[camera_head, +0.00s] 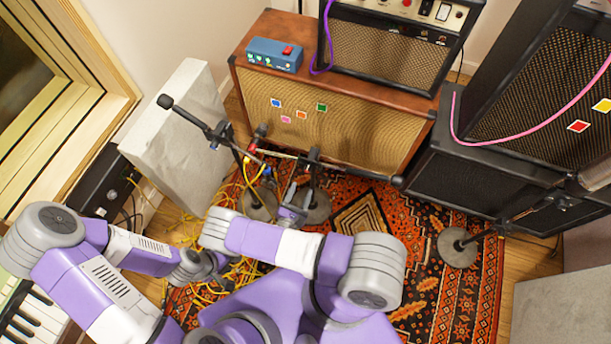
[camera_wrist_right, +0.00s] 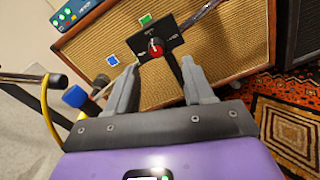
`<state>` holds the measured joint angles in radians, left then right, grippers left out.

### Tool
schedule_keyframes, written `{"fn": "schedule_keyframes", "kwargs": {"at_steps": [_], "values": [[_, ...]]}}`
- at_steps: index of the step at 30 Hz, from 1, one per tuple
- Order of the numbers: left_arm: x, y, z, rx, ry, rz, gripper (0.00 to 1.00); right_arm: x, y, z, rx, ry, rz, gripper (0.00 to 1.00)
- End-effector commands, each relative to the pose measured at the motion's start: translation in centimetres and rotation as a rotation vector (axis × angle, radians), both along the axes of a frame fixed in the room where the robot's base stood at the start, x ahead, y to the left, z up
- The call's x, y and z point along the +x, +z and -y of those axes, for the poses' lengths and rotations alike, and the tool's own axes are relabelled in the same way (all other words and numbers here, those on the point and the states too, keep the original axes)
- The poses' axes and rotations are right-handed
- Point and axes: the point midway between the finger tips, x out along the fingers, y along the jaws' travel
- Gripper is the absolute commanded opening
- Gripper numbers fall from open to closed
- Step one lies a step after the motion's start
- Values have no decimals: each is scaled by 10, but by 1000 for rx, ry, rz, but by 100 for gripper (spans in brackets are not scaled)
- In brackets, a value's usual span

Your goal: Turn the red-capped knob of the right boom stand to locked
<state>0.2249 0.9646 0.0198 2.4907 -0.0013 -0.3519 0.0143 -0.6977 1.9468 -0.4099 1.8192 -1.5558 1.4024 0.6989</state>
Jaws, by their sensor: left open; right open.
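In the right wrist view, a round knob with a red cap (camera_wrist_right: 156,46) sits on a black plate with small pale markings. Its setting is too small to read. In the head view this gripper (camera_head: 294,203) is below the boom stand's clutch (camera_head: 313,157) in front of the brown amp; the knob cannot be made out there. My left gripper (camera_head: 205,266) is open, low over yellow cables.
The brown amp (camera_head: 250,93) stands behind the clutch. Another boom (camera_head: 190,118) reaches in at left, and a further stand base (camera_head: 458,248) is at right. Yellow cables (camera_head: 200,230) tangle on the floor. A blue-ended cylinder (camera_wrist_right: 75,97) is left of my right fingers.

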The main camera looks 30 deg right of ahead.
Motion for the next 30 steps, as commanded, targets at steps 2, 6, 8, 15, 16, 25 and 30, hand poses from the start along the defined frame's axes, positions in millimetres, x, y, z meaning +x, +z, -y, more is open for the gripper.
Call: {"fn": "schedule_keyframes", "kwargs": {"at_steps": [2,6,8,15,16,25,30], "values": [[0,-2,0,0,0,0,43,7,0,1,-10,27,9,52],[0,-7,0,0,0,0,43,20,0,16,-12,25,10,52],[0,-9,0,0,0,0,43,27,0,23,-10,24,10,52],[0,-17,0,0,0,0,43,48,0,47,-10,23,9,52],[0,-17,0,0,0,0,43,49,0,48,-9,22,8,52],[0,-17,0,0,0,0,43,53,1,53,-9,23,7,52],[0,-17,0,0,0,0,43,52,1,53,-9,22,7,34]]}}
